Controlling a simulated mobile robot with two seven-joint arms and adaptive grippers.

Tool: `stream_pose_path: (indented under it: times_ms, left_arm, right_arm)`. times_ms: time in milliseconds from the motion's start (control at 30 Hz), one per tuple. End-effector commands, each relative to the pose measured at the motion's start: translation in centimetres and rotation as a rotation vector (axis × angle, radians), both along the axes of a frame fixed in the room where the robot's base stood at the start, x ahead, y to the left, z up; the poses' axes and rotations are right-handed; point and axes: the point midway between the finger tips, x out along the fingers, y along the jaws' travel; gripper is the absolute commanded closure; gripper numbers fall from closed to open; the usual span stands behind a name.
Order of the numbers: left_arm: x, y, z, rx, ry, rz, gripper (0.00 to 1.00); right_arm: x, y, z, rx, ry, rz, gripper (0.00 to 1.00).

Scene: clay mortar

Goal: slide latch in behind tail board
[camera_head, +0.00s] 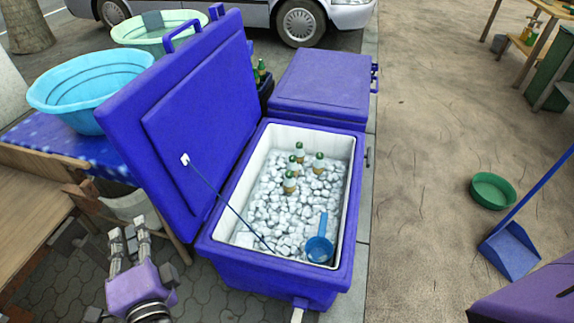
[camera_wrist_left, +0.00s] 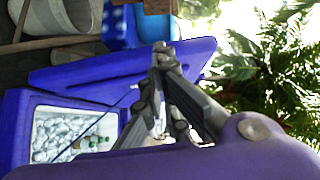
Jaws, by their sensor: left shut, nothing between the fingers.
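I cannot make out a piece that is clearly the latch or the tail board. My left gripper (camera_head: 129,232) is shut and empty, in the lower left of the head view, left of the open blue cooler (camera_head: 270,273) and apart from it. In the left wrist view its fingertips (camera_wrist_left: 161,52) come together in front of the raised cooler lid (camera_wrist_left: 120,68). The lid (camera_head: 195,110) stands tilted open, with a dark cord (camera_head: 222,200) running from it down into the cooler. My right gripper is not in view.
The cooler holds ice, several bottles (camera_head: 290,182) and a blue scoop (camera_head: 319,249). A closed blue cooler (camera_head: 322,85) stands behind it. A turquoise basin (camera_head: 85,92) rests on a blue-covered table. A green bowl (camera_head: 492,190) and blue dustpan (camera_head: 510,250) lie right; the ground between is clear.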

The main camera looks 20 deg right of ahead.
Motion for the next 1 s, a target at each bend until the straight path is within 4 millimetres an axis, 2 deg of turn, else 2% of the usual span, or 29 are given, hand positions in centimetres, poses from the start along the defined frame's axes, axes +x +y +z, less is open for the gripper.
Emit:
stream_pose_path:
  times_ms: [33,100,267,367,700,833,1000]
  left_arm:
    - [0.0,0.1,0.5,0.071,-0.002,0.003,1.00]
    - [0.0,0.1,0.6,0.126,0.001,0.002,1.00]
    - [1.2,0.2,0.6,0.145,0.002,-0.001,1.00]
    - [2.8,0.4,0.7,0.144,0.001,-0.001,1.00]
    - [10.0,1.3,0.6,0.140,0.003,-0.001,1.00]
    - [11.2,3.0,0.6,0.143,0.005,0.000,1.00]
    - [12.1,4.2,0.5,0.139,0.005,-0.001,1.00]
  right_arm:
    - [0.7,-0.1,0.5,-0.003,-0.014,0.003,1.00]
    - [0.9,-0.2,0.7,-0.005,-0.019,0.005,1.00]
    - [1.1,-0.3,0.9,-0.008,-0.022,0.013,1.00]
    - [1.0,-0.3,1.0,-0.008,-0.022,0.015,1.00]
    - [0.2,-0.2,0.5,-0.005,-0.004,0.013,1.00]
    - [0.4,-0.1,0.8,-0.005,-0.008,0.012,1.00]
    - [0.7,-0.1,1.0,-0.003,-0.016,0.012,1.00]
